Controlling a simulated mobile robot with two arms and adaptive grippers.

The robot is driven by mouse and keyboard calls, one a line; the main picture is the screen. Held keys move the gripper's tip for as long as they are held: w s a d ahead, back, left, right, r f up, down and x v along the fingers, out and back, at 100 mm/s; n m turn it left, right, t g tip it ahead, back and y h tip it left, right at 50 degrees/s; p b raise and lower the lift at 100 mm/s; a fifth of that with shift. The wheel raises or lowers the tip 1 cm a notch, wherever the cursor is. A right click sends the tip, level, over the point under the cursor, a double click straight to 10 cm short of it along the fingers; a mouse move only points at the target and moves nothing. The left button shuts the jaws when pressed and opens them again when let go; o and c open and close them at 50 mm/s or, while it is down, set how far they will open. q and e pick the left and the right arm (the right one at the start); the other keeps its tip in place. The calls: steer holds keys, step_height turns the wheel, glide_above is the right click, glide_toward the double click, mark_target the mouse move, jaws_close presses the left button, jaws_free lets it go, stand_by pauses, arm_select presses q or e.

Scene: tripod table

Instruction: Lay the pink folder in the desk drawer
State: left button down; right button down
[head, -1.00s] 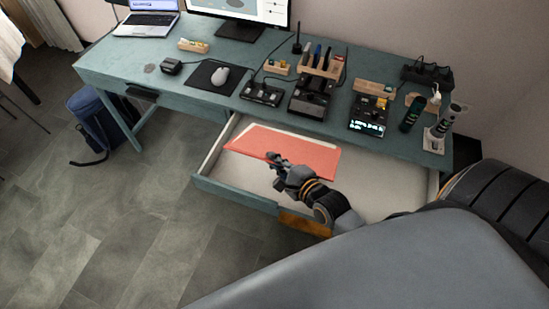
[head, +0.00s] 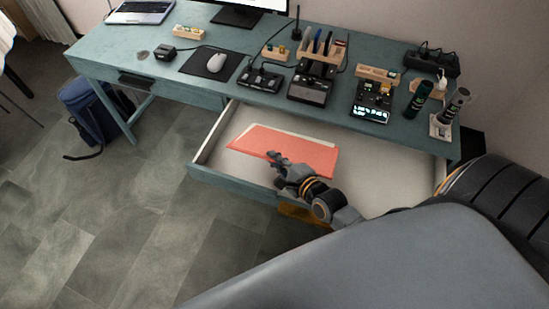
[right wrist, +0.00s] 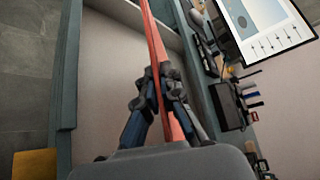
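The pink folder (head: 290,150) is a flat, reddish-pink sheet with a pale edge. In the head view it appears within the outline of the open desk drawer (head: 233,182); its exact height above the drawer floor is hard to tell. My right gripper (head: 273,160) is closed on the folder's near edge. In the right wrist view the folder (right wrist: 153,40) shows nearly edge-on between the fingers (right wrist: 160,90). The pale drawer interior (right wrist: 115,60) lies beside it. My left gripper is not in view.
The teal desk (head: 130,55) carries a laptop (head: 140,12), a mouse (head: 216,62) on a dark pad, and several devices and holders above the drawer. A blue bag (head: 88,110) stands on the floor at left. The drawer's right part looks empty.

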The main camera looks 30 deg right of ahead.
steer(key=shift+w+d+f+b, duration=0.45)
steer(key=shift+f+b, duration=0.1)
steer(key=shift+f, duration=0.1)
steer(key=shift+w+d+f+b, duration=0.35)
steer(key=shift+d+f+b, duration=0.2)
steer(key=shift+f, duration=0.1)
steer(key=shift+w+d+f+b, duration=0.4)
steer(key=shift+f+b, duration=0.15)
steer(key=shift+f, duration=0.1)
steer(key=c, duration=1.4)
jaws_free()
steer(key=shift+c, duration=0.2)
steer(key=v, duration=1.2)
steer(key=shift+f, duration=0.1)
steer(key=shift+s, duration=0.15)
